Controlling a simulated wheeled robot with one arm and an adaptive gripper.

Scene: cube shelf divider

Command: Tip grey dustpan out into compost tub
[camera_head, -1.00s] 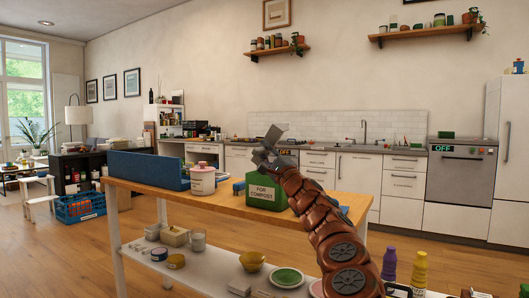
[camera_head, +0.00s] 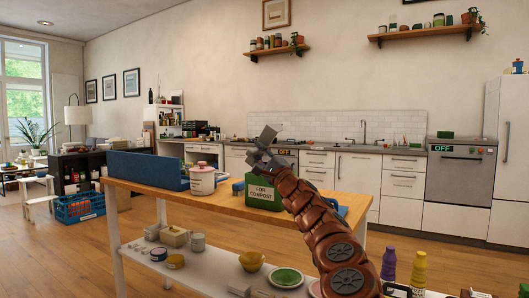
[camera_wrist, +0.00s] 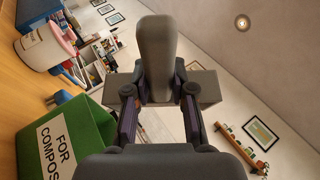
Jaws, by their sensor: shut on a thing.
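The grey dustpan (camera_head: 268,137) is held up in my gripper (camera_head: 258,158), above the table. In the wrist view the fingers (camera_wrist: 160,112) are closed around its grey handle, and a grey block-like part of the dustpan (camera_wrist: 206,88) shows behind them. I cannot see what lies in the dustpan. The compost tub (camera_head: 263,194) is a green box with a white "FOR COMPOST" label, upright on the wooden table. In the head view my gripper is above the tub's top; the tub also shows at lower left in the wrist view (camera_wrist: 88,122). Its inside is hidden.
On the table (camera_head: 225,204), a white canister with a reddish lid (camera_head: 202,181) and a long blue bin (camera_head: 148,169) stand left of the tub. Blue items sit close behind and beside the tub. The lower shelf (camera_head: 215,272) holds bowls, plates and cups.

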